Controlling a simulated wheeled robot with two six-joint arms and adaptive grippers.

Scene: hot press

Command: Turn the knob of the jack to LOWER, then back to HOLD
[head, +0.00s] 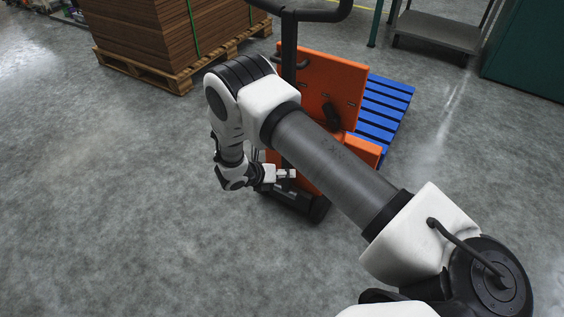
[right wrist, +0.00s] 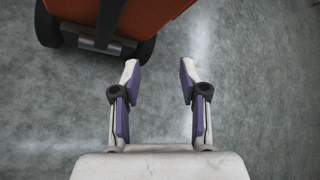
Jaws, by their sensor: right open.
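The orange jack (head: 318,75) stands in the upper middle of the head view, with a black handle above it and a dark base at the floor. My right arm crosses in front of it and hides part of its face. A black lever-like part (head: 331,115) shows on its orange panel; I cannot tell whether it is the knob, and no LOWER or HOLD marking is readable. My right gripper (head: 290,174) is low beside the jack. In the right wrist view its fingers (right wrist: 158,80) are apart and empty, with the jack's lower part (right wrist: 100,42) beyond them at upper left. My left gripper is not in view.
A blue slatted pallet (head: 384,105) lies behind the jack. A wooden pallet (head: 150,70) with stacked brown sheets stands at the upper left. A grey cart (head: 440,32) and a green cabinet (head: 530,55) are at the upper right. The grey floor at left is clear.

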